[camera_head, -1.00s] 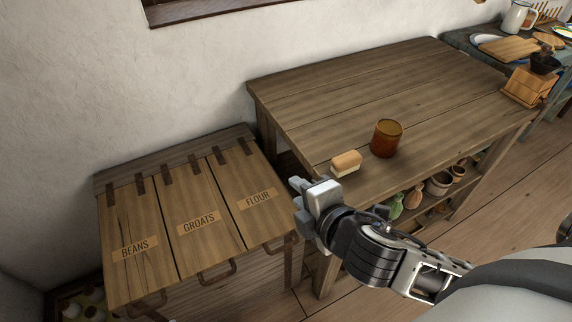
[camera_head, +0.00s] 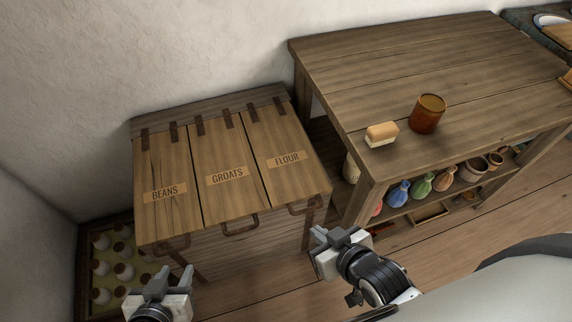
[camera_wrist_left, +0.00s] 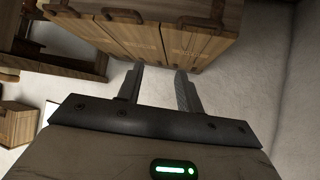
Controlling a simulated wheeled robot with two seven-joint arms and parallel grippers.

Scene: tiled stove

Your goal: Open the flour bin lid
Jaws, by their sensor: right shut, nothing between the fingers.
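The wooden bin chest has three closed lids, marked beans, groats and flour. The flour lid (camera_head: 284,150) is the rightmost, with a dark handle (camera_head: 307,205) at its front edge and hinges at the back. My right gripper (camera_head: 322,243) is shut and empty, in front of and below the flour handle, apart from it. My left gripper (camera_head: 172,279) is open and empty, in front of the beans end. In the left wrist view its two fingers (camera_wrist_left: 160,78) stand apart with nothing between them, and the chest (camera_wrist_left: 150,38) shows beyond them.
A crate (camera_head: 112,232) of pale round-topped things sits at the left. Floor (camera_head: 440,250) is open in front.

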